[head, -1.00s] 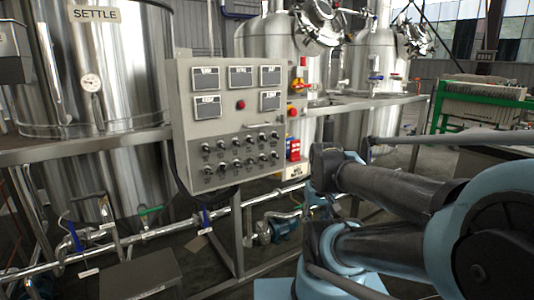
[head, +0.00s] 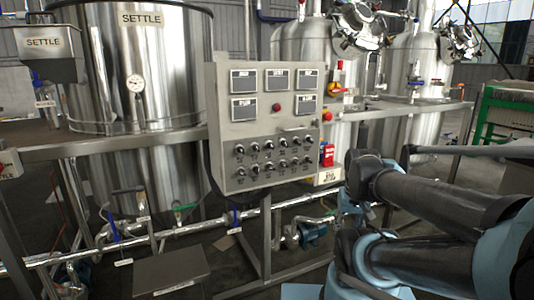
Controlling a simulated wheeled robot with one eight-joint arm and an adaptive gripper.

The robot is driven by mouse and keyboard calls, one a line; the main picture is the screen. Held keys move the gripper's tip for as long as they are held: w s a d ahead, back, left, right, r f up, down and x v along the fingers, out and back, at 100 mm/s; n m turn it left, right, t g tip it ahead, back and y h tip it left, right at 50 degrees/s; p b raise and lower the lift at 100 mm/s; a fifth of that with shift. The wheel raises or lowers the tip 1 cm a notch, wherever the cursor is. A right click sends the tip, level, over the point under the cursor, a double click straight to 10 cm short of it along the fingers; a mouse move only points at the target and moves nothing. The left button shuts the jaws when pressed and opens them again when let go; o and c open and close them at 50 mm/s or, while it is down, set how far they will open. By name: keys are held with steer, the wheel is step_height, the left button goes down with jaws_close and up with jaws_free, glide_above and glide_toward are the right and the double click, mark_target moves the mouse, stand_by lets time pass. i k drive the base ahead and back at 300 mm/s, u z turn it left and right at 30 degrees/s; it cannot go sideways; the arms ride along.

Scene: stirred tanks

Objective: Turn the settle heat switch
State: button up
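A grey control panel (head: 215,150) stands in the middle of the head view. It has several small displays at the top, a red button (head: 276,107) and two rows of small dark rotary switches (head: 268,144) below. The labels on the switches are too small to read, so I cannot tell which one is the settle heat switch. The steel tank marked SETTLE (head: 170,75) stands behind and left of the panel. My arm is folded at the lower right, apart from the panel. My gripper cannot be made out in this view.
A horizontal steel rail (head: 110,144) runs in front of the tanks. Pipes with valves (head: 160,237) and a grey box (head: 172,268) are low at left. More tanks (head: 392,80) stand behind at right. A red lockout box (head: 327,154) hangs beside the panel.

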mark_target(256, 169)
steer(key=u, duration=1.15)
steer(key=k, duration=1.25)
steer(key=z, duration=0.7)
